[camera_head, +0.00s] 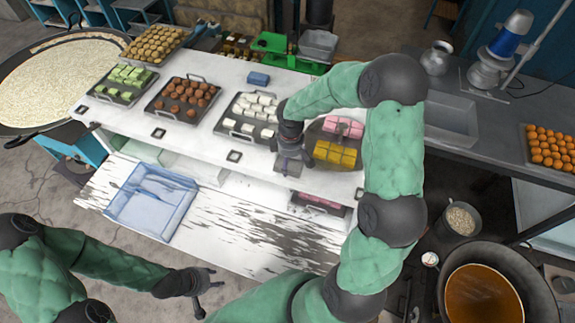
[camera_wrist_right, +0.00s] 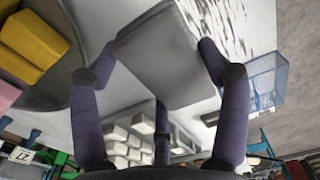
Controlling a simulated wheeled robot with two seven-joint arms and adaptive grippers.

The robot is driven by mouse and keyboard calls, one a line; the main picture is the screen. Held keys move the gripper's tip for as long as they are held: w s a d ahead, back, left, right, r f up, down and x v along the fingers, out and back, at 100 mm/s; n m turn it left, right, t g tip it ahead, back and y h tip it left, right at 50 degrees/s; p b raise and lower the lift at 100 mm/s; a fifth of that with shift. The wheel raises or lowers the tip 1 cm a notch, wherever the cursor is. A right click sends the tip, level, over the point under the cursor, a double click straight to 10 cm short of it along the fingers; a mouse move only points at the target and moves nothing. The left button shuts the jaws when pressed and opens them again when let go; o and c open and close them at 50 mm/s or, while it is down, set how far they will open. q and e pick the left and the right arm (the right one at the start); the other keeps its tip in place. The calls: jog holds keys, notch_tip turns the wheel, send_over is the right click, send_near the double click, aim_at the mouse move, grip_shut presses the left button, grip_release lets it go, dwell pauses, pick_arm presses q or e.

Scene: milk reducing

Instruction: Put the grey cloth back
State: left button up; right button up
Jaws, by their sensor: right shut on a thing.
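The grey cloth (camera_wrist_right: 160,60) is a flat grey square between the fingers of my right gripper (camera_wrist_right: 155,62) in the right wrist view. In the head view the right gripper (camera_head: 290,160) is over the front edge of the white counter (camera_head: 205,135), shut on the cloth, which shows as a small grey patch (camera_head: 288,168) beneath it. I cannot tell whether the cloth touches the counter. My left gripper (camera_head: 208,288) is empty at the bottom of the head view, with its fingers spread, away from the counter.
Trays of sweets stand on the counter, with white pieces (camera_head: 252,113) left of my right gripper and a round tray of yellow pieces (camera_head: 335,153) right of it. A blue block (camera_head: 258,78) lies at the back. A blue tray (camera_head: 150,205) sits on the lower worn surface.

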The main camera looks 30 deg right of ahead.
aim_at(290, 166)
jog(key=shift+w+d+f, duration=0.1)
jog(key=shift+d+f, duration=0.05)
jog(key=shift+f, duration=0.35)
notch_tip(290, 166, down, 2)
jog(key=shift+f+p, duration=0.1)
jog(key=shift+p, duration=0.4)
jog(key=shift+w+f, duration=0.1)
jog(key=shift+f, duration=0.15)
jog(key=shift+f, duration=0.15)
jog(key=o, duration=1)
